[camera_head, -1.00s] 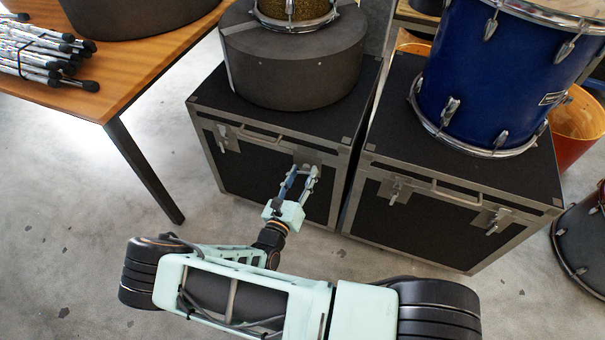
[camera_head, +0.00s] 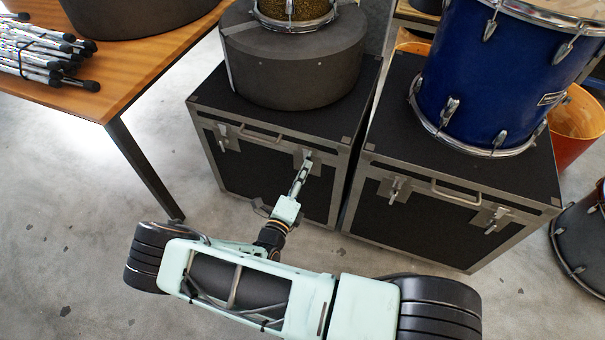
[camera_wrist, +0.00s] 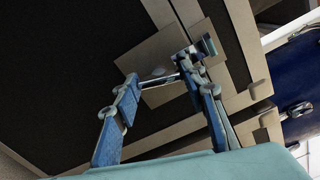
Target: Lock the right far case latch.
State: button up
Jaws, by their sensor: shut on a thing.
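The left dark case (camera_head: 262,178) has two metal latches on its front. My gripper (camera_head: 305,169) reaches up to its right latch (camera_head: 309,154), with the fingers seen nearly edge-on. In the wrist view, my gripper (camera_wrist: 162,80) has its fingers on either side of the latch's small silver lever (camera_wrist: 156,79), in front of a pale plate. The fingers are shut on this lever and partly hide it. The lever's exact angle is hard to tell. The case's left latch (camera_head: 222,138) stands clear of the gripper.
A second dark case (camera_head: 420,222) with two latches stands close on the right, bearing a blue drum (camera_head: 490,80). A round grey case (camera_head: 295,65) sits on the left case. A wooden table (camera_head: 120,80) with sticks stands at left. The floor in front is clear.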

jog(key=shift+n, duration=1.4)
jog(key=o, duration=1.2)
jog(key=shift+c, duration=0.2)
jog(key=v, duration=1.2)
jog(key=shift+r, duration=0.15)
